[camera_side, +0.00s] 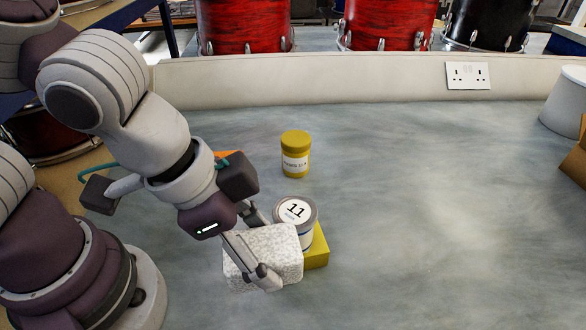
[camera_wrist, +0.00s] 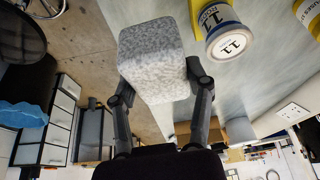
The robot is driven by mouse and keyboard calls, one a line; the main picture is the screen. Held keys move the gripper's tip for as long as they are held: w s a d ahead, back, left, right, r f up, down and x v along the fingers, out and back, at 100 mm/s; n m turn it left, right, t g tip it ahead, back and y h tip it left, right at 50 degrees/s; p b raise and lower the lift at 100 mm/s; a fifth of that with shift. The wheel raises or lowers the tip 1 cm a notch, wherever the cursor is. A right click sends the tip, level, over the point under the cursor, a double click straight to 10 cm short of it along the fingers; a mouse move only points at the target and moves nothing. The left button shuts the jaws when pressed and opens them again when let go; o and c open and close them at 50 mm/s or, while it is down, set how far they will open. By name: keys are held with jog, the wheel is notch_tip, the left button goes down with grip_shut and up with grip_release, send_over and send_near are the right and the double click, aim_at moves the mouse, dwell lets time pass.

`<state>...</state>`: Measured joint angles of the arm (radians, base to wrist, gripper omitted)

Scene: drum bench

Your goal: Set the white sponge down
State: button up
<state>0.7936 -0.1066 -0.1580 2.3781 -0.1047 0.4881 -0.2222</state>
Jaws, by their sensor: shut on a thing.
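The white sponge (camera_side: 262,252) is a speckled pale block near the front of the bench in the side view. My gripper (camera_side: 264,246) is shut on it, one finger along its near side. In the wrist view the sponge (camera_wrist: 155,60) sits between both fingers of my gripper (camera_wrist: 158,85). Whether the sponge's underside touches the bench is hard to tell. The sponge hides part of a yellow block (camera_side: 317,248) just behind and right of it.
A tin marked 11 (camera_side: 295,214) is close beside the sponge, at the yellow block. A yellow jar (camera_side: 295,153) stands farther back. The grey bench top (camera_side: 440,220) is clear to the right. A pale wall with a socket (camera_side: 467,76) bounds the back.

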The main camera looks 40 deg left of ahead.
jog(key=w+a+n+y, duration=0.2)
jog(key=w+a+n, duration=0.3)
jog(key=a, duration=0.5)
jog(key=w+a+n+y, duration=0.2)
jog(key=w+a+n, duration=0.25)
jog(key=a, duration=0.45)
jog(key=s+a+n+y, duration=0.1)
jog(key=s+a+n, duration=0.2)
jog(key=a, duration=0.5)
jog(key=s+a+n+y, duration=0.1)
jog(key=s+a+n, duration=0.25)
jog(key=a, duration=0.35)
jog(key=shift+n, duration=0.3)
jog(key=f, duration=1.2)
jog(key=shift+w+a+f, duration=0.25)
jog(key=shift+a+f, duration=0.05)
jog(key=shift+f, duration=0.1)
